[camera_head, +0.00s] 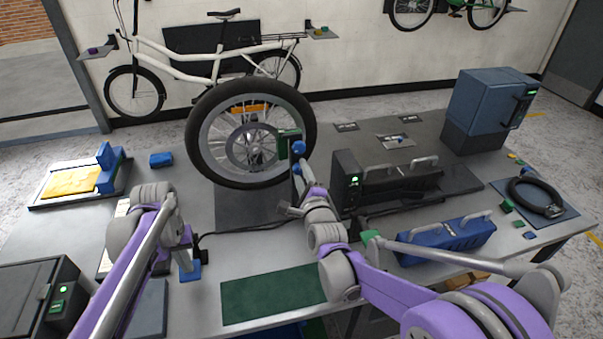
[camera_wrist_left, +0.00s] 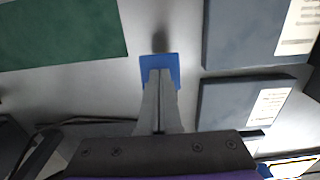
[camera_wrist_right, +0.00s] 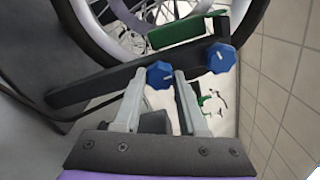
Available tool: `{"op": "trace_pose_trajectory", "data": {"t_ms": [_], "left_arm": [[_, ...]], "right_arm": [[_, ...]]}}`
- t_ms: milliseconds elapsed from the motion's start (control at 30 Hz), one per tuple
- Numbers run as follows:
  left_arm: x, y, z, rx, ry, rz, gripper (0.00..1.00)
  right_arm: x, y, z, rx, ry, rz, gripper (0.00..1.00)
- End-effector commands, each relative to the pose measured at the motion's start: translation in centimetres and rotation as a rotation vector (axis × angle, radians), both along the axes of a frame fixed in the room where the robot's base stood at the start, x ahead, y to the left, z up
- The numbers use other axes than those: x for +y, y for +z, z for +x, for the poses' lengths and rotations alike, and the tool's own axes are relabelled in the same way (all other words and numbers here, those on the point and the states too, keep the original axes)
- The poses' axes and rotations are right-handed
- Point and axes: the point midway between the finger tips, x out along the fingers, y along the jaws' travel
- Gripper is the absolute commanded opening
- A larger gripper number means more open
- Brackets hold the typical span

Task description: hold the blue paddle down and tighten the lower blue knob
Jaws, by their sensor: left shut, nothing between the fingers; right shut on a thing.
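The blue paddle (camera_head: 191,273) is at the left of the bench. My left gripper (camera_head: 186,263) is shut and empty, with its fingertips over the paddle and seemingly on it. In the left wrist view the paddle (camera_wrist_left: 174,62) shows around the closed tips (camera_wrist_left: 160,74); how far down it is, I cannot tell. The lower blue knob (camera_wrist_right: 159,75) sits between the fingers of my right gripper (camera_wrist_right: 160,82), shut on it. In the head view the right gripper (camera_head: 301,180) reaches the post beside the wheel. The upper blue knob (camera_wrist_right: 221,57) is free, by a green block (camera_wrist_right: 188,30).
A bicycle wheel (camera_head: 201,150) stands upright behind the knobs. A black unit (camera_head: 345,180) with a green light is close to the right. A green mat (camera_head: 273,294) lies clear in front. A blue case (camera_head: 446,238) and a blue cabinet (camera_head: 485,110) stand further right.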

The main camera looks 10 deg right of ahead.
Motion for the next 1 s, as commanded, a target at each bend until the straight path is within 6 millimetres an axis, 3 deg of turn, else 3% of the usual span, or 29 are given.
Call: {"op": "trace_pose_trajectory", "data": {"t_ms": [33,67,233,633,1000], "left_arm": [[0.0,0.0,0.0,-0.001,0.0,-0.001,0.0],[0.0,0.0,0.0,-0.001,0.0,-0.001,0.0],[0.0,0.0,0.0,-0.001,0.0,-0.001,0.0],[0.0,0.0,0.0,-0.001,0.0,0.0,0.0],[0.0,0.0,0.0,-0.001,0.0,0.0,0.0]], "right_arm": [[0.0,0.1,0.0,-0.002,0.0,-0.001,0.0],[0.0,0.1,0.0,-0.002,0.0,-0.001,0.43],[0.0,0.0,0.0,-0.001,0.001,-0.001,0.71],[0.0,0.0,-0.9,-0.001,0.0,-0.001,0.71],[0.0,0.0,-8.4,-0.001,0.001,-0.001,0.71]]}}
